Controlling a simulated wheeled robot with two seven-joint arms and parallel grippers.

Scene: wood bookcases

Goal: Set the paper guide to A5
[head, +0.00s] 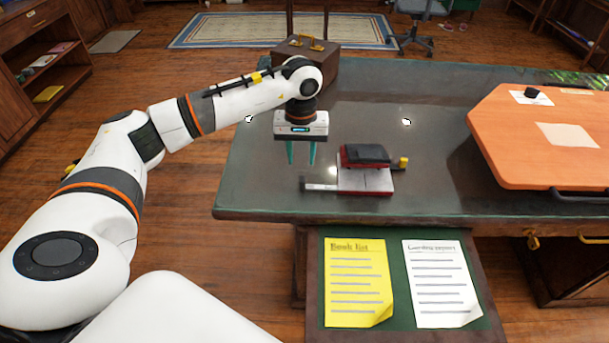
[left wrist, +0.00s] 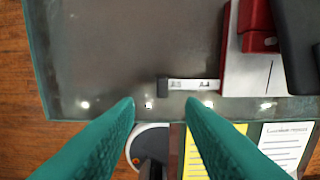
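A red hole punch (head: 364,180) with a black top lever (head: 366,154) and a pale base sits near the table's front edge. Its paper guide (head: 322,187), a light bar with a dark end stop (head: 303,184), sticks out to the left. In the left wrist view the guide (left wrist: 205,85) carries small marks, of which A4 reads best; its black end stop (left wrist: 163,87) is at the bar's left end. My left gripper (head: 301,162) points down above the table by the guide. Its teal fingers (left wrist: 160,104) are apart and empty, with the end stop between them in that view. My right gripper is not in view.
An orange board (head: 545,115) lies on the table at the right. A brown case (head: 318,62) stands at the far left corner. A yellow list (head: 357,285) and a white sheet (head: 440,285) lie on a pulled-out board in front. The tabletop left of the punch is clear.

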